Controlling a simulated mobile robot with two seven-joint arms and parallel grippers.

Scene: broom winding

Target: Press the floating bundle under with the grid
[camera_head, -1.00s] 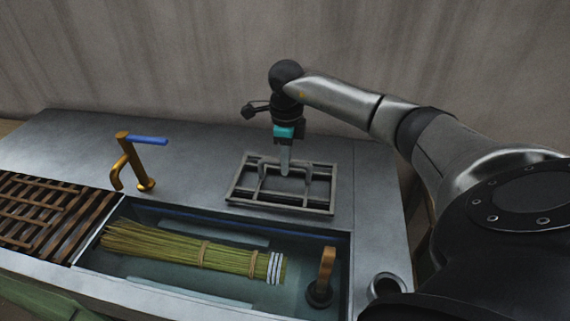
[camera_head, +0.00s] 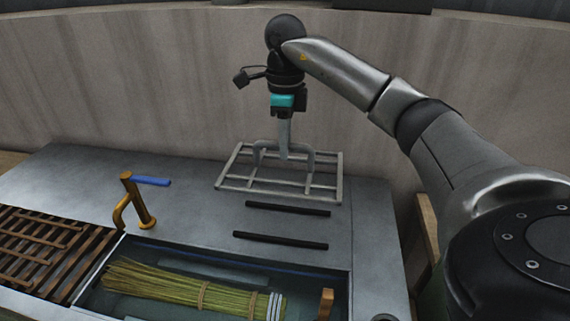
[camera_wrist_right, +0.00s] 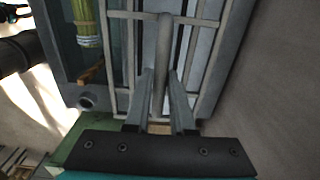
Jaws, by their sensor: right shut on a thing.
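The grid (camera_head: 318,188) is a grey metal frame with crossbars and a raised handle. My right gripper (camera_head: 285,155) is shut on its handle and holds it above the counter, behind the sink. In the right wrist view, the fingers (camera_wrist_right: 160,98) close on the handle bar, and the grid (camera_wrist_right: 120,60) spreads beyond them. The bundle (camera_head: 185,288) of green-yellow stalks lies in the water of the sink, tied with bands, with white bands at its right end. It also shows in the right wrist view (camera_wrist_right: 87,25). My left gripper is not in view.
Two black strips (camera_head: 288,209) lie on the counter in front of the grid. A brass tap (camera_head: 135,203) with a blue lever stands behind the sink's left part. A brown slatted rack (camera_head: 45,245) is left of the sink. An upright brown piece (camera_head: 326,303) stands at the sink's right end.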

